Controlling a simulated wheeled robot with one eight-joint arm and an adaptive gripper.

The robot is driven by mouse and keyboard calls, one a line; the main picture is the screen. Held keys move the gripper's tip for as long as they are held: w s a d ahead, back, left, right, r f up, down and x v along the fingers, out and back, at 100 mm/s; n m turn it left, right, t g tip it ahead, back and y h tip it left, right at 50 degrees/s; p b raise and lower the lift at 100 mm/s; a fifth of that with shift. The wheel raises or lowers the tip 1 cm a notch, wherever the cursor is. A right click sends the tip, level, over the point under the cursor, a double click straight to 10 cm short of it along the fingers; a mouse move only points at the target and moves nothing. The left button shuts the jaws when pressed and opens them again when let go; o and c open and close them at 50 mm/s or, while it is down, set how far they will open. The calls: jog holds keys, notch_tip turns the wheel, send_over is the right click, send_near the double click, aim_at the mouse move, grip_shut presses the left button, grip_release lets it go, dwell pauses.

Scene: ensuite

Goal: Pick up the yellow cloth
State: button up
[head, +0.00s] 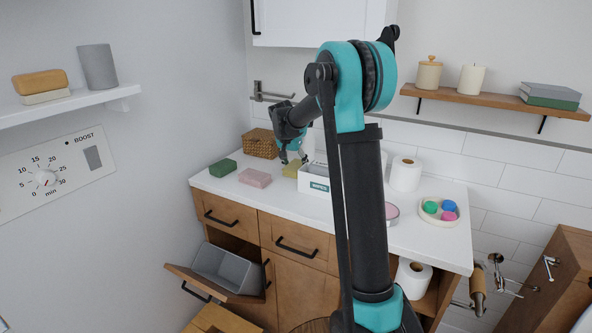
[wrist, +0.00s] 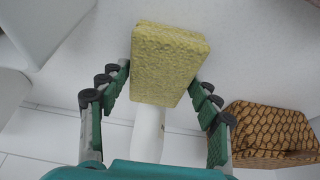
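The yellow cloth (wrist: 168,58) is a thick, block-shaped piece with a rough surface. In the wrist view it is in the upper middle, between the two fingers of my gripper (wrist: 160,76).
The white box (head: 314,183) is right beside the cloth. A wicker basket (head: 261,143) stands behind, also in the wrist view (wrist: 270,128). A pink block (head: 255,178) and green block (head: 222,168) lie left on the counter (head: 425,240).

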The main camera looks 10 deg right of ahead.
aim_at(295, 165)
jog(key=c, duration=0.7)
jog(key=shift+r, duration=0.1)
jog(key=shift+c, duration=0.2)
notch_tip(295, 165, up, 20)
jog(key=o, duration=0.6)
jog(key=shift+c, duration=0.2)
jog(key=c, duration=0.3)
